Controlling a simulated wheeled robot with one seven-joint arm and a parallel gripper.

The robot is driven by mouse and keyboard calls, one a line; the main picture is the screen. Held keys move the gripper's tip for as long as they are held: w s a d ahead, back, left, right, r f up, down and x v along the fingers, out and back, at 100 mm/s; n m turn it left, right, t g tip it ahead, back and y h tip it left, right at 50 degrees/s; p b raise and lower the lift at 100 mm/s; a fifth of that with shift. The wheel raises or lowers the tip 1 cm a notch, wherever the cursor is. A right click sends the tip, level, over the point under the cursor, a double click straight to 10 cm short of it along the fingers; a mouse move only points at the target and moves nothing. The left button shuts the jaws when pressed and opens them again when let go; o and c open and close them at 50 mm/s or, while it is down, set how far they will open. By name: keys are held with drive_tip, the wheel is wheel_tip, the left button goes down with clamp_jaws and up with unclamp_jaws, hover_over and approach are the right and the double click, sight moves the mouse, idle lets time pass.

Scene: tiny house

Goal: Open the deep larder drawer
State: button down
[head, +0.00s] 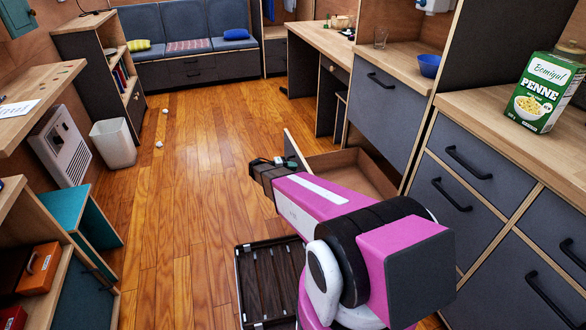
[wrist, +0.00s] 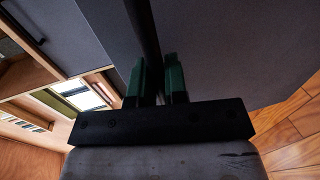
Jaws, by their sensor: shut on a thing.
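The deep larder drawer (head: 352,168) is pulled well out from the grey cabinet run, and its bare wooden inside shows behind my arm. Its grey front (wrist: 220,55) fills much of the wrist view. A black bar handle (wrist: 146,45) runs up from between my gripper's green fingers. My gripper (wrist: 155,84) is shut on this handle. In the head view my gripper (head: 280,161) is at the drawer's front edge, and my pink arm hides the lower part of the drawer.
Closed drawers (head: 459,180) and a counter with a penne box (head: 541,92) stand at right. A dark slatted tray (head: 268,282) is on the floor near my arm. A white bin (head: 113,145) stands at left. The wooden floor between is mostly clear.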

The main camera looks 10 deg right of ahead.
drive_tip(key=c, duration=1.2)
unclamp_jaws()
drive_tip(key=shift+o, duration=0.2)
drive_tip(key=v, duration=1)
drive_tip(key=shift+a, duration=0.35)
drive_tip(key=s+d+r+g+y, duration=0.1)
drive_tip(key=s+d+r+y, duration=0.1)
drive_tip(key=s+d+y, duration=0.3)
drive_tip(key=s+d+r+g+y, duration=0.1)
drive_tip(key=s+r+g+y, duration=0.15)
drive_tip(key=s, duration=0.55)
drive_tip(key=s+a+r+t+y, duration=0.1)
drive_tip(key=s+r+t+y, duration=0.1)
drive_tip(key=s+r+y, duration=0.4)
drive_tip(key=s+y, duration=0.2)
drive_tip(key=s, duration=0.1)
drive_tip(key=shift+a+r+m, duration=0.15)
drive_tip(key=shift+r+m, duration=0.25)
